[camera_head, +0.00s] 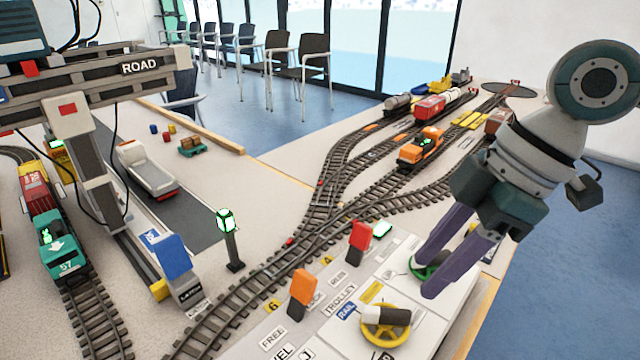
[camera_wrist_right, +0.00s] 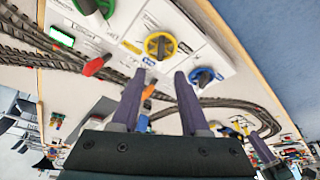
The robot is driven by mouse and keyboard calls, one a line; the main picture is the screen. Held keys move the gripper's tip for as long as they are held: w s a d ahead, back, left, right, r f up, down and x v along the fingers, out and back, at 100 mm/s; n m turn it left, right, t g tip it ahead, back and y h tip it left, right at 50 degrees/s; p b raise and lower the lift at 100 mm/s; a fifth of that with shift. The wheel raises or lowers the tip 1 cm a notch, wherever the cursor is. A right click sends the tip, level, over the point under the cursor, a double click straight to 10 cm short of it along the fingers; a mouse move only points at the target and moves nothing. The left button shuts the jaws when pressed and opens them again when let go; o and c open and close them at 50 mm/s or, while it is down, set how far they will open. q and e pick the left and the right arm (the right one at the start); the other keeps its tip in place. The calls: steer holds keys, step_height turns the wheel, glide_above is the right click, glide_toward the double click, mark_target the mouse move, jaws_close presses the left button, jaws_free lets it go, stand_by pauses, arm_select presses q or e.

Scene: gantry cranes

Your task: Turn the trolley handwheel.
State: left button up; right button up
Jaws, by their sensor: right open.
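A yellow handwheel (camera_head: 386,334) with a black-and-white knob lies on the white console, just right of a TROLLEY label (camera_head: 340,300). It also shows in the right wrist view (camera_wrist_right: 160,46). A green handwheel (camera_head: 432,264) sits farther back, partly hidden by my right fingers. A blue handwheel (camera_wrist_right: 206,78) shows only in the wrist view. My right gripper (camera_head: 427,275) is open and empty, above the console, beyond the yellow wheel in the head view. In the wrist view the yellow wheel lies ahead between the fingertips, apart from them. A purple finger-like piece (camera_wrist_right: 262,150), perhaps my left gripper, shows there.
An orange lever (camera_head: 301,290) and a red lever (camera_head: 359,240) stand on the console left of the wheels. A blue-topped post (camera_head: 175,262) and green lamp post (camera_head: 229,235) stand by the tracks. A gantry crane (camera_head: 85,75) is at left; trains stand on the tracks.

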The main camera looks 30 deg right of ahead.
mark_target(389, 310)
arm_select(q)
steer(key=shift+d, duration=0.1)
arm_select(e)
steer(key=shift+s+d+r, duration=0.1)
steer(key=shift+s+r, duration=0.05)
steer(key=shift+r, duration=0.3)
steer(key=a+b, duration=0.1)
steer(key=b, duration=0.1)
steer(key=w+a+f+g+h+b, duration=0.1)
steer(key=a+b, duration=0.1)
steer(key=shift+w+f, duration=0.15)
steer(key=shift+w, duration=0.05)
arm_select(q)
step_height(389, 310, down, 6)
steer(key=shift+d+b, duration=0.15)
steer(key=shift+b, duration=0.95)
arm_select(e)
steer(key=shift+w+a+r+g+h, duration=0.45)
steer(key=shift+r+g+h, duration=0.15)
steer(key=shift+h, duration=0.4)
arm_select(q)
steer(key=shift+f, duration=0.3)
step_height(389, 310, down, 2)
steer(key=b, duration=0.3)
steer(key=shift+f, duration=0.15)
arm_select(e)
steer(key=shift+h, duration=0.5)
step_height(389, 310, down, 9)
steer(key=shift+d+r, duration=0.15)
steer(key=shift+r, duration=0.05)
